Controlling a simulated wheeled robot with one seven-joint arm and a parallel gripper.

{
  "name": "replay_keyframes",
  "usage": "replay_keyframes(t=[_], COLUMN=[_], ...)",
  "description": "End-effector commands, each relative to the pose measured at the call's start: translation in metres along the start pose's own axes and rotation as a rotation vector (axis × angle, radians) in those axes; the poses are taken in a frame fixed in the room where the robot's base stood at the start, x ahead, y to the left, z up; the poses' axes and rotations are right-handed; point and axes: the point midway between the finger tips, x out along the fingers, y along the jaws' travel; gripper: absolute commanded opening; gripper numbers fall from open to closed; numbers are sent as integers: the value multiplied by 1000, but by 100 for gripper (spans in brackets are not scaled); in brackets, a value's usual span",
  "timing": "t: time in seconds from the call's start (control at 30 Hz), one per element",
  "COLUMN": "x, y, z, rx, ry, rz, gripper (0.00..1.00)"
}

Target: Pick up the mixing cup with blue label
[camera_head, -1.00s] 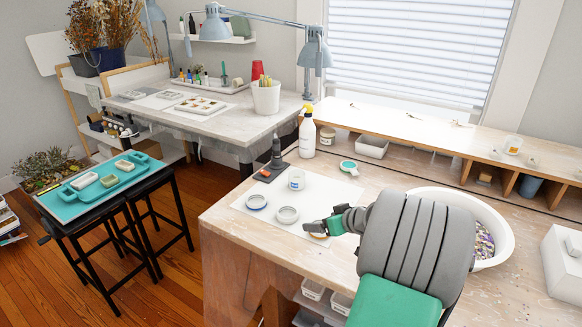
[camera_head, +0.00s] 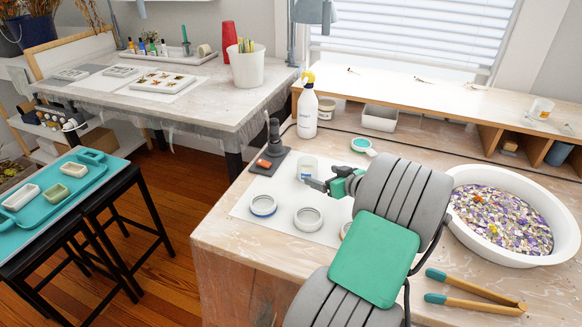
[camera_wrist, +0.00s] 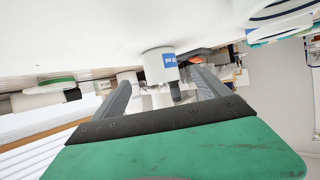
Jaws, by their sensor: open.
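The mixing cup with the blue label (camera_wrist: 158,66) stands on the white sheet (camera_head: 243,211) on the workbench. In the wrist view, which looks upside down, its blue label faces the camera. The cup also shows in the head view (camera_head: 307,166), partly behind my gripper. My gripper (camera_head: 317,187) is low over the sheet, just in front of the cup. In the wrist view my open gripper (camera_wrist: 160,82) has one finger on either side of the cup's line, with a gap. I cannot tell how deep the cup sits between the fingers.
A blue-banded round container (camera_head: 263,205) and a pale one (camera_head: 308,218) sit on the sheet; a third is mostly hidden by my arm. A dark stand (camera_head: 273,140), a spray bottle (camera_head: 308,108), a white basin (camera_head: 568,232) and tongs (camera_head: 470,288) are around.

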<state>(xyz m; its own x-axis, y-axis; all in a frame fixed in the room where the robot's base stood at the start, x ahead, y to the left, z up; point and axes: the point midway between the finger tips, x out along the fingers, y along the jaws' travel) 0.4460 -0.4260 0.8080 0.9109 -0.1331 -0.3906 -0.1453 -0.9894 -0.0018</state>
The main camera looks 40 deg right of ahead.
Motion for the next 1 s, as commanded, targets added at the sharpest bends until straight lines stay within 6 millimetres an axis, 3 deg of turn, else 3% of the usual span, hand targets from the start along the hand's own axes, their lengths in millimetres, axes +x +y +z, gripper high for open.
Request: replay_keyframes(t=[0.17,0.6,0.83,1.0], x=[9,77,78,77], y=[3,-2,0,0], z=[3,0,0,0], rx=[0,-2,0,0], ry=[7,7,7,7], rz=[4,2,6,6], gripper=[86,86,85,71])
